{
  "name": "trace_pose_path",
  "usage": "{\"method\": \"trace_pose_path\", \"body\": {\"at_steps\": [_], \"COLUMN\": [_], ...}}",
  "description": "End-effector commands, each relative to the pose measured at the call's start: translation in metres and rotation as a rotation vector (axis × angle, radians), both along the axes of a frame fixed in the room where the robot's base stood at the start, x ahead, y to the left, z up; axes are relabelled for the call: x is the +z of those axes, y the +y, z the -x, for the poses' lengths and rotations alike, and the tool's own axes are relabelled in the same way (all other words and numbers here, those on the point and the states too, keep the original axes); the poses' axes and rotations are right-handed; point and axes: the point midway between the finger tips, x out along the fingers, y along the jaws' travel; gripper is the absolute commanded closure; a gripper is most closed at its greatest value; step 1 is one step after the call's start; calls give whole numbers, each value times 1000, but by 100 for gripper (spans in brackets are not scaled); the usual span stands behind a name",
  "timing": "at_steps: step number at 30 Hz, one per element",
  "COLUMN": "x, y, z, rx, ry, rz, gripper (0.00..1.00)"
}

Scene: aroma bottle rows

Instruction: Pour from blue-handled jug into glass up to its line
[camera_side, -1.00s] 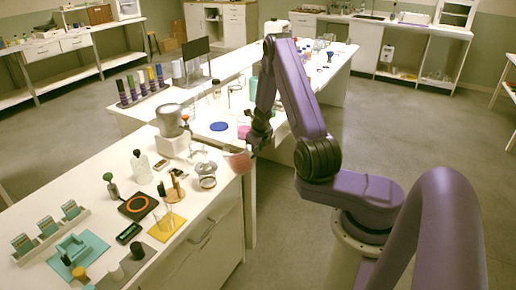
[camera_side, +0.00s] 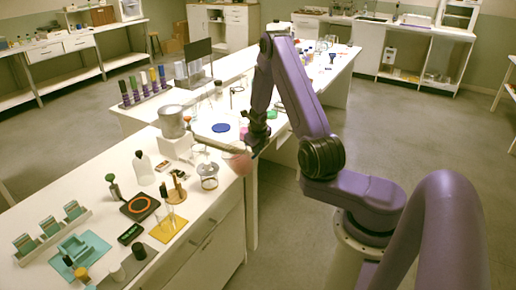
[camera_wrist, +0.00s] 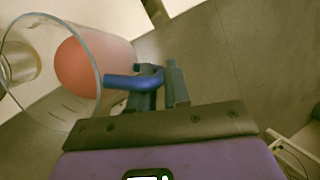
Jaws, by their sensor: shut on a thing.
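The clear jug (camera_side: 240,163) holds reddish-pink liquid and is in the air by the bench's right edge. In the wrist view the jug (camera_wrist: 88,100) has its rim toward the camera, with the red liquid deeper inside. Its blue handle (camera_wrist: 122,81) lies between my fingers. My gripper (camera_side: 250,143) is shut on this handle; it also shows in the wrist view (camera_wrist: 160,88). A clear glass vessel (camera_side: 199,156) stands left of the jug. Clear tall glassware (camera_side: 168,222) is on a yellow mat. I cannot tell which is the target glass, and no fill line is readable.
A grey-topped white device (camera_side: 172,122) stands behind the glassware. A round wire-like stand (camera_side: 208,182) is just below left of the jug. A black square with an orange ring (camera_side: 140,207) is further left.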

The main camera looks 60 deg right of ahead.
Motion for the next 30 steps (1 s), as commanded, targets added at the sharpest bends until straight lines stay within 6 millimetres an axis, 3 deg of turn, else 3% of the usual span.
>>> {"method": "trace_pose_path", "body": {"at_steps": [30], "x": [8], "y": [9], "z": [-6], "rx": [0], "ry": [46], "rz": [80], "gripper": [100]}}
